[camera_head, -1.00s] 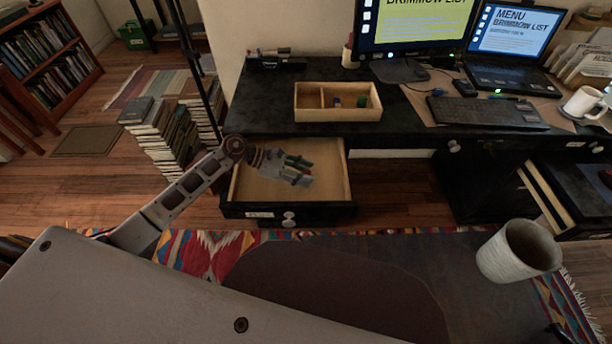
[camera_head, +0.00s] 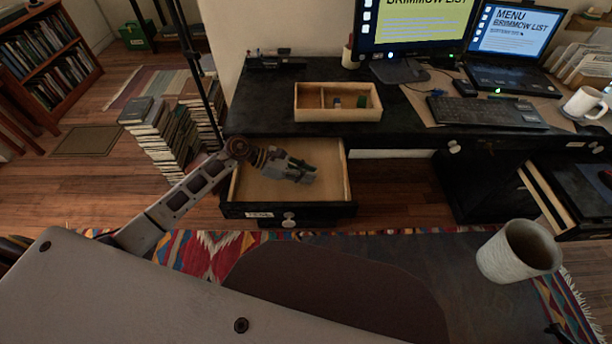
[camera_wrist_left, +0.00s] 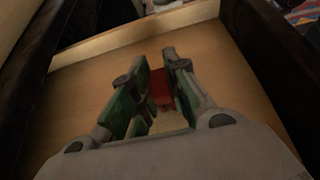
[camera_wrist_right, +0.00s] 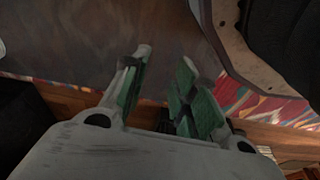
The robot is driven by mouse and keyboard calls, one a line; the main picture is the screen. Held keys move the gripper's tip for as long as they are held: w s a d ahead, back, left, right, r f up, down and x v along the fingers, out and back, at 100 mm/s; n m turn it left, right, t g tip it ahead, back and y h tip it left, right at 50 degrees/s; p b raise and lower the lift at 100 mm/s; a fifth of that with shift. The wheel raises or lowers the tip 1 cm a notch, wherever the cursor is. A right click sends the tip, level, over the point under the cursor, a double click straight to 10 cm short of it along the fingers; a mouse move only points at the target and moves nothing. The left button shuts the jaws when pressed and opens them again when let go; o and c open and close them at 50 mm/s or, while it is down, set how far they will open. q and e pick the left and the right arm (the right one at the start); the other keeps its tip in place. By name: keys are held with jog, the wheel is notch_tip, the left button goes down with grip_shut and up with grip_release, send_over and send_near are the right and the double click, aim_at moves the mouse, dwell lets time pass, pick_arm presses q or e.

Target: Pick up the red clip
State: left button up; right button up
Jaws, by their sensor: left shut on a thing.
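The red clip (camera_wrist_left: 161,88) shows in the left wrist view as a small red block between the green-padded fingers of my left gripper (camera_wrist_left: 160,95). The fingers are shut on it. In the head view my left gripper (camera_head: 304,174) is over the open drawer (camera_head: 335,185), inside its outline, and the clip is hidden there. The clip's lower part is hidden by the fingers. My right gripper (camera_wrist_right: 160,85) is open, with nothing between its fingers, above the floor and rug.
A divided wooden tray (camera_head: 338,115) with small items in it stands on the black desk (camera_head: 270,100) above the drawer. A keyboard (camera_head: 487,112), a laptop (camera_head: 513,45) and a white mug (camera_head: 584,102) are to the right. Book stacks (camera_head: 165,135) stand left of the desk.

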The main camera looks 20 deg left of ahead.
dwell(0.3)
